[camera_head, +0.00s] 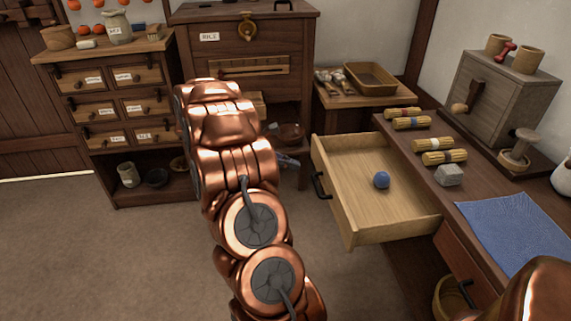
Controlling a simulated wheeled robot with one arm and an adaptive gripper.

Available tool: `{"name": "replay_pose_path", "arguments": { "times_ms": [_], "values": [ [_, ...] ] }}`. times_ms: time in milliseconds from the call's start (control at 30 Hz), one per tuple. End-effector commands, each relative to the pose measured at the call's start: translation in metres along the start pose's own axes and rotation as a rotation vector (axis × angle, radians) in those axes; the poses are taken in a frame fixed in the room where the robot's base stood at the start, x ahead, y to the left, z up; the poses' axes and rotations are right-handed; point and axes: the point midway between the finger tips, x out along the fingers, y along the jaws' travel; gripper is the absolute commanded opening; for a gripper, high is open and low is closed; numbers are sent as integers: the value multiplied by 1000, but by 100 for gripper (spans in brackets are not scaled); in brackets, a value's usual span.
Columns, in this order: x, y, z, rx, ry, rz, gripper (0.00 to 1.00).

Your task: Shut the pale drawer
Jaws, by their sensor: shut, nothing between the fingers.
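The pale drawer (363,219) stands pulled well out of the dark wooden bench at the right. Its front faces left and carries a dark bar handle (319,186). A blue ball (381,180) lies on the drawer's floor; the rest of the visible floor is bare. My copper arm rises in the middle of the picture, to the left of the drawer and apart from its front. My gripper is not clearly visible; the arm hides its end.
The bench top (440,202) holds several straw bundles, a grey stone block (449,175), a blue cloth (512,228) and a grey box (500,95). A lower red-brown drawer (464,262) is shut. Cabinets stand behind. The floor (125,260) at left is clear.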

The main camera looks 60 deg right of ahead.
Motion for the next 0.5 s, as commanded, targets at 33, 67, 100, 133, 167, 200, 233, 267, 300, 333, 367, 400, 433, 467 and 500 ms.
{"name": "replay_pose_path", "arguments": {
  "times_ms": [33, 67, 100, 133, 167, 200, 233, 267, 300, 333, 367, 400, 433, 467, 500],
  "values": [
    [11, -1, -2, -2, -1, -4, 0],
    [17, -1, -1, -2, -2, -5, 0],
    [24, -2, -1, -2, -1, -6, 0],
    [29, -2, -1, -2, -1, -6, 0],
    [34, -2, -2, -2, -1, -6, 0],
    [42, -2, -2, 0, 0, -6, 0],
    [47, -2, -1, 0, 0, -5, 0],
    [52, -1, -2, 0, 0, -4, 0],
    [58, -1, -2, 0, 2, -3, 0],
    [61, -1, 2, 2, 2, -2, 0],
    [64, 0, 5, 3, 1, -2, 0],
    [69, -1, 8, 4, 2, -2, 0],
    [72, 0, 10, 3, 1, -1, 0],
    [74, 0, 11, 3, 1, -1, 0],
    [78, 0, 13, 2, 2, -1, 0]
  ]
}}
